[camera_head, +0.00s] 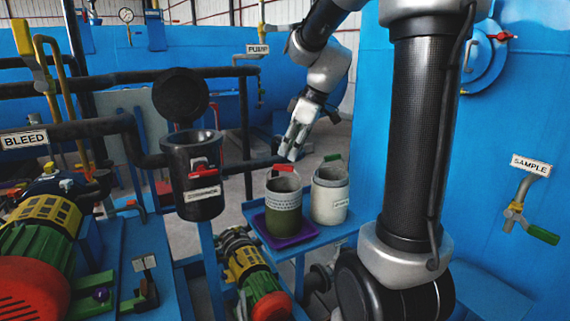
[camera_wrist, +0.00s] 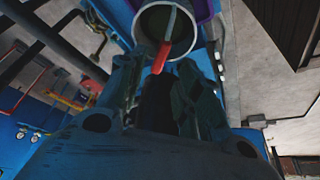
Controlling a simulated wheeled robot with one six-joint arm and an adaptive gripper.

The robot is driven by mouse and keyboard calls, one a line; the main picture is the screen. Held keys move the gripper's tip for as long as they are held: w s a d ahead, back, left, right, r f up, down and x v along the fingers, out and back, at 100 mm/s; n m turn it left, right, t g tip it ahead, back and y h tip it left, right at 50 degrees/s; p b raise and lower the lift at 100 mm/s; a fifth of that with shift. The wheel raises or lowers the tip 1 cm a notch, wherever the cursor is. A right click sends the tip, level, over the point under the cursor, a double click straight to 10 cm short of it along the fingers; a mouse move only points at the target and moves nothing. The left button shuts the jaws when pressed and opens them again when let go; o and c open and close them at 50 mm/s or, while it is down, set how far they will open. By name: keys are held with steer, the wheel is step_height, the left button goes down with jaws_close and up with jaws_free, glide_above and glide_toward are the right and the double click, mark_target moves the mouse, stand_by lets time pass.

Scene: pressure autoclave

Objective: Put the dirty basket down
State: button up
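A basket (camera_head: 283,211), grey above and dark green below with a red handle (camera_head: 284,168), stands upright on a purple tray (camera_head: 306,231). I take it for the dirty basket, but its label is too small to read. My gripper (camera_head: 289,152) hangs just above it, fingers pointing down, holding nothing. In the wrist view my gripper (camera_wrist: 155,75) is open, with a gap between its fingers.
A pale basket (camera_head: 329,200) with a green handle stands right beside, on the same blue stand (camera_head: 259,212). Left is a black strainer housing (camera_head: 193,190), its round lid (camera_head: 181,95) raised. Pipes, pumps and a blue tank (camera_head: 490,150) crowd both sides.

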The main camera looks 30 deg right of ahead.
steer(key=shift+s+d+r, duration=0.15)
steer(key=shift+r, duration=0.35)
steer(key=s+a+m+t+h, duration=0.1)
steer(key=s+m+h, duration=0.2)
steer(key=s+m, duration=0.6)
steer(key=s, duration=1.2)
steer(key=shift+s+a+f, duration=0.15)
steer(key=shift+s+f, duration=0.15)
steer(key=shift+f, duration=0.1)
